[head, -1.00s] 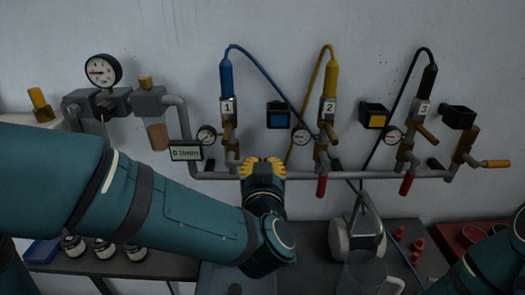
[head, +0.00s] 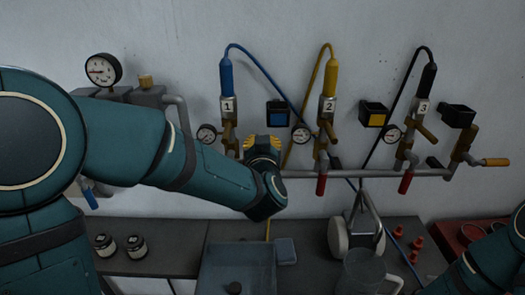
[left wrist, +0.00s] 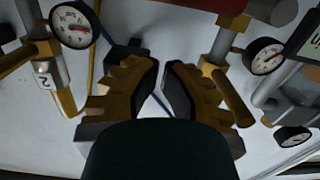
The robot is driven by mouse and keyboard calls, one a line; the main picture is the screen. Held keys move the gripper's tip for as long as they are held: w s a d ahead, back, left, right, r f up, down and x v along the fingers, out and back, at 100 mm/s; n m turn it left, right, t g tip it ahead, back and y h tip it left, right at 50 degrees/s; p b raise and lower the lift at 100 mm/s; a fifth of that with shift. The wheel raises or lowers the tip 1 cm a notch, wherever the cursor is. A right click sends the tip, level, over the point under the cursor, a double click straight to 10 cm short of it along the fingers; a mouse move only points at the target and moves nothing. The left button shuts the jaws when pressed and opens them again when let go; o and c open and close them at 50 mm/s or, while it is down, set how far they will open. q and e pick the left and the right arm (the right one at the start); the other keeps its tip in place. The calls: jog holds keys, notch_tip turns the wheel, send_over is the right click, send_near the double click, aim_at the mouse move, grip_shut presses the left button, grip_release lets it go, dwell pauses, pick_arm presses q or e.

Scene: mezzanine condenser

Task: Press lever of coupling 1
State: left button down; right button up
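Coupling 1 (head: 227,107) hangs on the wall under a blue hose, with a white "1" label. Below its body, brass parts (head: 231,142) show just left of my left gripper, and my arm hides the lower part. My left gripper (head: 262,143) is in front of the wall, right of coupling 1, with its yellow fingers together. In the left wrist view, the left gripper (left wrist: 161,67) has its fingertips nearly meeting, with only a narrow gap and nothing between them. A brass lever (left wrist: 233,95) stands close beside the right finger. My right gripper is out of view.
Coupling 2 (head: 329,105) and coupling 3 (head: 423,107) stand to the right along a grey pipe (head: 380,174), with red handles below. Gauges (head: 301,133) sit between them. A counter below holds a clear jug (head: 365,272) and a grey tray (head: 238,268).

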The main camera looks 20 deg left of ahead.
pick_arm(q)
jog(key=shift+w+f, duration=0.2)
jog(key=shift+f, duration=1.55)
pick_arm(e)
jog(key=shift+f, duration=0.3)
pick_arm(q)
jog(key=shift+w+f, duration=0.1)
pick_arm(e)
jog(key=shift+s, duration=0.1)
